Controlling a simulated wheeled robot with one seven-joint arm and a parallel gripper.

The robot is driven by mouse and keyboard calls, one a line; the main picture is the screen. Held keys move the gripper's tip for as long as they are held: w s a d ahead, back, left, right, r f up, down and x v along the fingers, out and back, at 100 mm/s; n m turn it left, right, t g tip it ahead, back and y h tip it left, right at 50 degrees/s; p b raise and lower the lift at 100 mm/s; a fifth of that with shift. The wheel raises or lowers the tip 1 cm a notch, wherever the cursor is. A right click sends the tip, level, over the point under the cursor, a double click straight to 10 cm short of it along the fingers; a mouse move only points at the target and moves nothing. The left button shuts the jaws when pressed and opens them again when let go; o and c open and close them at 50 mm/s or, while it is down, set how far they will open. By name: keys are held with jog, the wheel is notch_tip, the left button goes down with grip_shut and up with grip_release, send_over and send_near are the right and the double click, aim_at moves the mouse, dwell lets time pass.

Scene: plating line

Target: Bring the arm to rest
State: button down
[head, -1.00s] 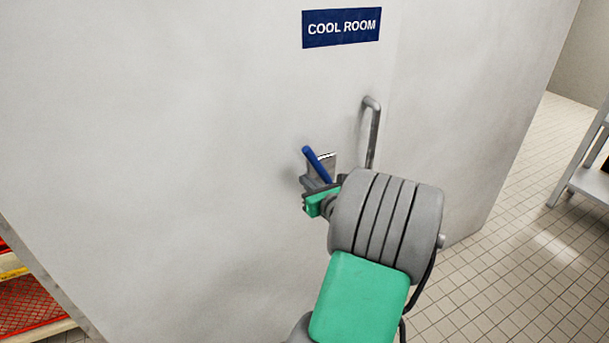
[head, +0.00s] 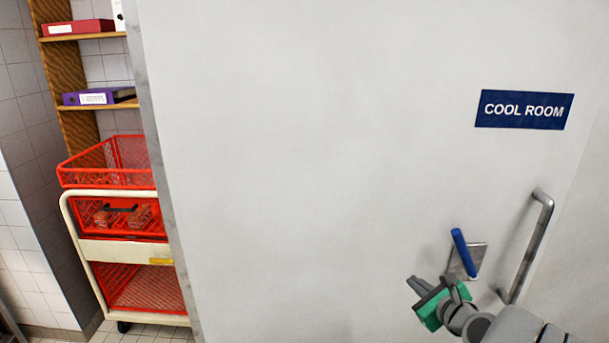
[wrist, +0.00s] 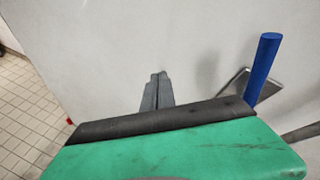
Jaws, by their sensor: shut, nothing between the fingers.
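My gripper (head: 414,284) is at the lower right of the head view, in front of the white cool room door or wall panel (head: 300,150). In the wrist view its two grey fingers (wrist: 156,90) lie together, shut and empty, beyond the green gripper body. A blue lever handle (head: 463,253) on a metal plate (head: 478,259) sits just right of my gripper, and it also shows in the wrist view (wrist: 264,70). I cannot tell how much gap lies between fingers and panel. Most of my arm is outside the head view.
A grey pull handle (head: 527,248) stands out from the panel at the right. A blue COOL ROOM sign (head: 524,109) is above it. At the left, past the panel's edge, a cart (head: 120,250) holds red crates (head: 112,165), with shelves (head: 90,106) of binders behind.

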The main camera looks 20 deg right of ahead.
jog(key=a+f+n+g+y, duration=0.2)
jog(key=a+n+g, duration=0.4)
jog(key=a+n, duration=1.25)
jog(key=s+a+r+n+g+h+b, duration=0.1)
jog(key=s+a+n+g, duration=0.2)
jog(key=s+a+n, duration=0.5)
jog(key=s+n, duration=0.3)
jog(key=n, duration=0.1)
jog(key=shift+r, duration=0.2)
jog(key=c, duration=2.1)
grip_release()
jog(key=shift+n, duration=0.25)
